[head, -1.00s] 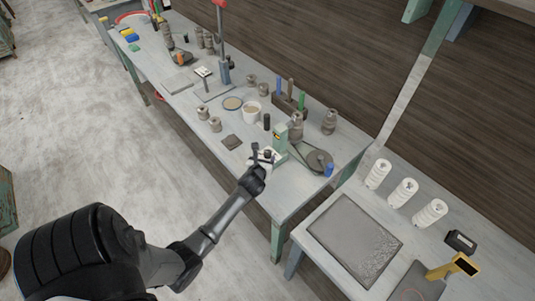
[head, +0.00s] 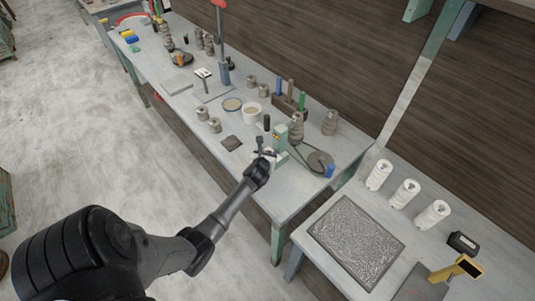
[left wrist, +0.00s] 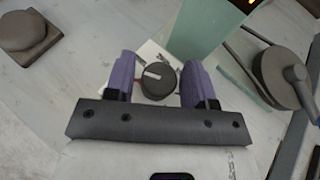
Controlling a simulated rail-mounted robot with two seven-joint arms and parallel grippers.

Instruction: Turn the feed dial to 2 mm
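The feed dial (left wrist: 158,80) is a round black knob with a white pointer line, on a white plate (left wrist: 150,52) with small markings. The pointer points left in the left wrist view; I cannot read the scale. My left gripper (left wrist: 159,84) is open, with one purple finger on each side of the dial. Gaps show between both fingers and the knob. In the head view the left gripper (head: 267,146) is at the front of the green machine (head: 281,137) and largely hides the dial. My right gripper is not in view.
A grey wheel (head: 319,162) with a blue part (head: 330,171) is right of the machine. A textured slab (head: 355,236) and white rolls (head: 404,193) are on the near-right table.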

